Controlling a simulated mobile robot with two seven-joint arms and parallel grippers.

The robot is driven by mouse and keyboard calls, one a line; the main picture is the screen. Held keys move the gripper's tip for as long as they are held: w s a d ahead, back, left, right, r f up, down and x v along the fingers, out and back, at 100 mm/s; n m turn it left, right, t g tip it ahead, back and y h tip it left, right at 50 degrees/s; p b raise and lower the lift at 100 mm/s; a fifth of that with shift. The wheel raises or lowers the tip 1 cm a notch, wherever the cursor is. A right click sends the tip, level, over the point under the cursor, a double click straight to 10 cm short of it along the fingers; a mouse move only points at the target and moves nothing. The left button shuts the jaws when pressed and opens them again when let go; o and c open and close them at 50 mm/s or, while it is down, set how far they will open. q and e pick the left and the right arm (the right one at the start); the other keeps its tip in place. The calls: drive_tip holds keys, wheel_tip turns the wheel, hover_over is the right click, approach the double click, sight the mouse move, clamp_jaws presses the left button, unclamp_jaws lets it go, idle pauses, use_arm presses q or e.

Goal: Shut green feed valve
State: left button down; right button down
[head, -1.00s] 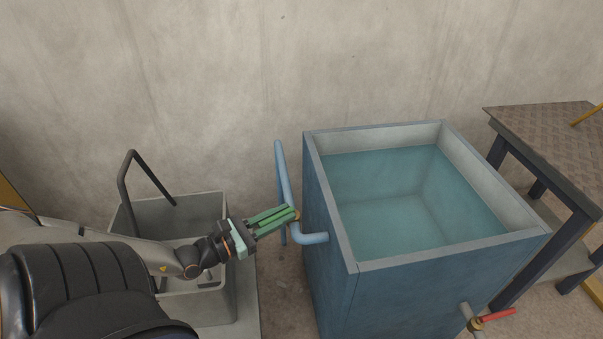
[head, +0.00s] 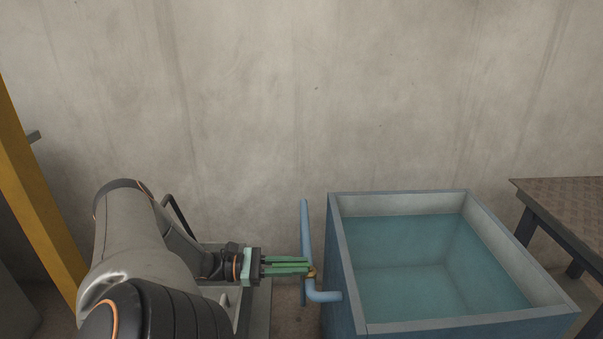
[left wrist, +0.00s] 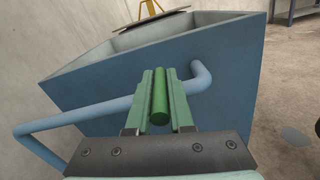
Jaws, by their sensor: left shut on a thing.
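The green feed valve's handle (left wrist: 159,97) is a green bar lying lengthwise between the two green fingers of my left gripper (left wrist: 160,75) in the left wrist view. In the head view my left gripper (head: 307,266) reaches in from the left, shut on the handle. A brass valve body (head: 312,275) shows just past the fingertips on the blue feed pipe (head: 305,235). The pipe bends right into the tank wall. In the left wrist view the handle points across the pipe (left wrist: 90,115). The fingers hide most of the handle in the head view. My right gripper is out of view.
The blue tank (head: 348,275), filled with water, stands close right of the valve. A concrete wall (head: 300,110) is behind. A grey basin is partly hidden behind my arm. A metal-topped table (head: 570,200) is at right and a yellow post (head: 30,190) at left.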

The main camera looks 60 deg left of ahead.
use_arm(q)
drive_tip(key=shift+r, duration=0.1)
drive_tip(key=c, duration=0.8)
unclamp_jaws()
